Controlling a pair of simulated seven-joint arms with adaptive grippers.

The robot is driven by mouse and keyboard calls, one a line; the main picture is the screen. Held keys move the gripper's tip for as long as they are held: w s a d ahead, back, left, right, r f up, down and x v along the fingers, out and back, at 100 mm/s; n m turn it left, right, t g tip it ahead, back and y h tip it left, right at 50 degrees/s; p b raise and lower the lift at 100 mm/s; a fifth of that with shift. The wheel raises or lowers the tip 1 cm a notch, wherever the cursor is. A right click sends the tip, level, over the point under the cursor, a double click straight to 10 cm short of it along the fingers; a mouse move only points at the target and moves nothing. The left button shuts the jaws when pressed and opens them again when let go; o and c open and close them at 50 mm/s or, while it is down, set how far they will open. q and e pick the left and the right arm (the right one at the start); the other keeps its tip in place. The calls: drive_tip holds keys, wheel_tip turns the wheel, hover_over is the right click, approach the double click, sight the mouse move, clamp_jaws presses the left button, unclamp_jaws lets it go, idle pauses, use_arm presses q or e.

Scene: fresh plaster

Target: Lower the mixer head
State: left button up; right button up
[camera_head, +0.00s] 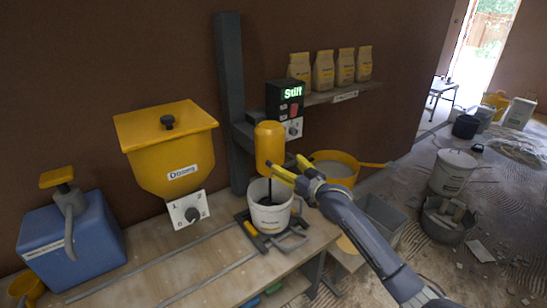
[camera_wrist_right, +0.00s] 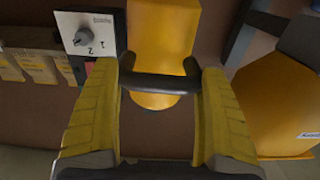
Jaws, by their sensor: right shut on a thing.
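The mixer head (camera_head: 269,143) is a yellow motor housing on a dark grey column (camera_head: 230,95). A dark shaft reaches from it into a white bucket (camera_head: 270,215) on the bench; its lower end is hidden inside. My right gripper (camera_head: 288,172) is at the lower right of the housing, above the bucket's rim. In the right wrist view, the dark mixer handle (camera_wrist_right: 160,84) lies between the yellow fingers of the right gripper (camera_wrist_right: 160,92), which is shut on it. The yellow housing (camera_wrist_right: 163,50) is just behind it. My left gripper is not in view.
A control box (camera_head: 286,100) reads "Stiff" beside the column. A yellow dosing hopper (camera_head: 168,150) and a blue tank (camera_head: 70,238) stand left. A yellow tub (camera_head: 341,160) is right of the mixer. Several bags line a shelf (camera_head: 345,92). Buckets stand on the floor at right.

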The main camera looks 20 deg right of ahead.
drive_tip(key=shift+f, duration=0.25)
drive_tip(key=o, duration=1.5)
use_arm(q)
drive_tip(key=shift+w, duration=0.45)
use_arm(e)
drive_tip(key=v, duration=1.2)
